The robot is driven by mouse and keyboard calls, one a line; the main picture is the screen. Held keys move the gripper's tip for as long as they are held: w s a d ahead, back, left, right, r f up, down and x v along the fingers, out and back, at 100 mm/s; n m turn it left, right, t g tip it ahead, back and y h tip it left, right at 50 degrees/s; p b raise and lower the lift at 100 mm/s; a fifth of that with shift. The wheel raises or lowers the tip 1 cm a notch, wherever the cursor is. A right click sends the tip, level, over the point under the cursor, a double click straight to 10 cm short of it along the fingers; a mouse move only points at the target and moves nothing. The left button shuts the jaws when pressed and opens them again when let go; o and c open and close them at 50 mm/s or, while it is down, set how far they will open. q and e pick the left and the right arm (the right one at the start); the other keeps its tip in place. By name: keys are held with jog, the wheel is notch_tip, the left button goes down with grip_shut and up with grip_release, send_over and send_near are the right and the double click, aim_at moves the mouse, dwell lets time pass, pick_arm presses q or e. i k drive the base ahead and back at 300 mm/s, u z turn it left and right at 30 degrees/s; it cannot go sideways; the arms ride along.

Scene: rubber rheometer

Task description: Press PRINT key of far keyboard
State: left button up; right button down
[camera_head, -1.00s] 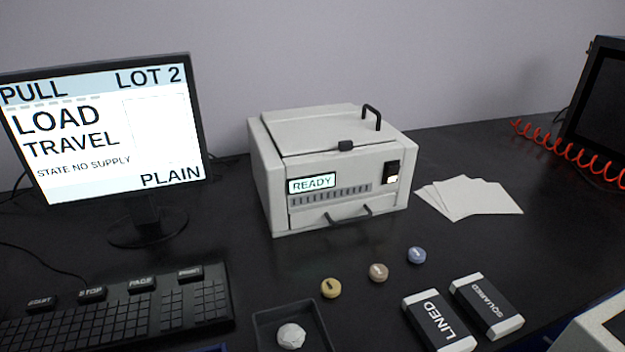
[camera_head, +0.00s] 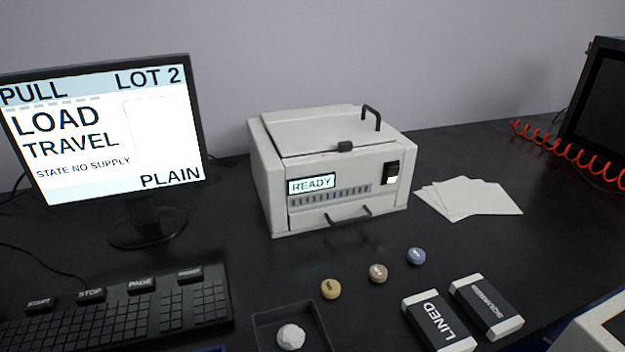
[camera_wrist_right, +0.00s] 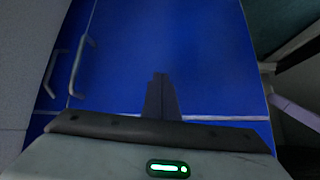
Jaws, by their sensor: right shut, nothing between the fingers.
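The keyboard (camera_head: 120,310) is black and lies at the lower left of the head view, its left and front parts cut off by the frame. Several raised keys stand along its back edge: START (camera_head: 41,304), STOP (camera_head: 91,295), PAGE (camera_head: 141,285) and, at the right end, one whose small label appears to read PRINT (camera_head: 189,274). My right gripper (camera_wrist_right: 160,78) shows only in the right wrist view; its fingers are shut and empty, in front of a blue cabinet face. My left gripper is in neither view.
A monitor (camera_head: 165,110) stands behind the keyboard. A white printer-like machine (camera_head: 340,165) showing READY is in the middle, with paper sheets (camera_head: 470,197) to its right. A dark tray (camera_head: 262,325), small discs (camera_head: 378,273) and LINED (camera_head: 437,322) and SQUARED (camera_head: 487,305) packs lie in front.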

aim_at(197, 272)
jog(key=k, duration=0.5)
jog(key=u, duration=1.95)
jog(key=k, duration=0.35)
jog(key=z, duration=0.75)
